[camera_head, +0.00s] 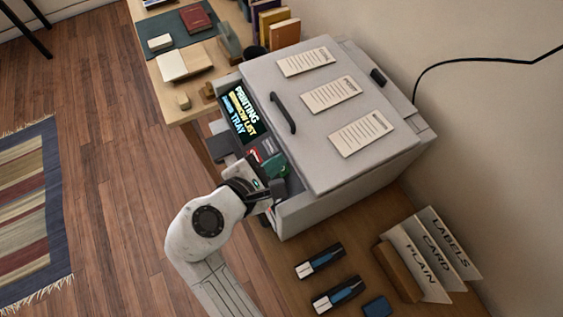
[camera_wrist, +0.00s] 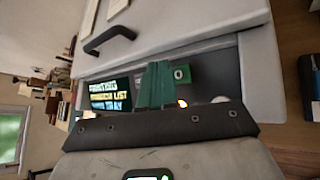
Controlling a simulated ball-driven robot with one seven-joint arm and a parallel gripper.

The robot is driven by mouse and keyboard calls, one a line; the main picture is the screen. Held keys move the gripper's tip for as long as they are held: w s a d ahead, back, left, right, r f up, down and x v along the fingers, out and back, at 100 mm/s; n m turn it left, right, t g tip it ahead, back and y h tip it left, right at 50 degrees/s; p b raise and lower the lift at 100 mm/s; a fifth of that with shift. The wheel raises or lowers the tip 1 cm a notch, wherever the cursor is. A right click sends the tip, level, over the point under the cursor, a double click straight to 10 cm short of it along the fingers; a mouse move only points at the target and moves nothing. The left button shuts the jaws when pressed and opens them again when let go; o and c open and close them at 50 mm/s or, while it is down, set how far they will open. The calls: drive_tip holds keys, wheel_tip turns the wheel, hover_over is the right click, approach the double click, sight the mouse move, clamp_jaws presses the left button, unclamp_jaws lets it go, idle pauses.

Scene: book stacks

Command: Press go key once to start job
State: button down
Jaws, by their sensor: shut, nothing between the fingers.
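The printer (camera_head: 258,74) is a large grey machine with a lid, a black handle and a control panel on its front edge. Its screen (camera_head: 243,112) is lit and reads "PRINTING", with a list line and "TRAY" below; it also shows in the wrist view (camera_wrist: 110,95). The green go key (camera_wrist: 181,74) shows partly in the wrist view, with an "O" visible and the rest hidden behind my fingers. My gripper (camera_wrist: 157,67) is shut and empty, its green fingers over the panel in front of the key. I cannot tell whether they touch it.
Paper sheets (camera_head: 331,93) lie on the lid. Labelled dividers (camera_head: 432,255) and two dark boxes (camera_head: 318,260) sit on the desk to the right. Books (camera_head: 197,18) and blocks lie at the far left end.

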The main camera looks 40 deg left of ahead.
drive_tip(key=shift+s+a+r+p, duration=0.1)
drive_tip(key=shift+s+r+p, duration=0.1)
drive_tip(key=shift+r+p, duration=0.5)
drive_tip(key=shift+s+a+r+p, duration=0.1)
drive_tip(key=shift+s+r+p, duration=0.1)
drive_tip(key=shift+r+p, duration=0.55)
drive_tip(key=shift+s+a+r+p, duration=0.1)
drive_tip(key=shift+s+r+p, duration=0.1)
drive_tip(key=shift+r+p, duration=0.5)
drive_tip(key=shift+s+r, duration=0.3)
drive_tip(key=shift+r, duration=0.4)
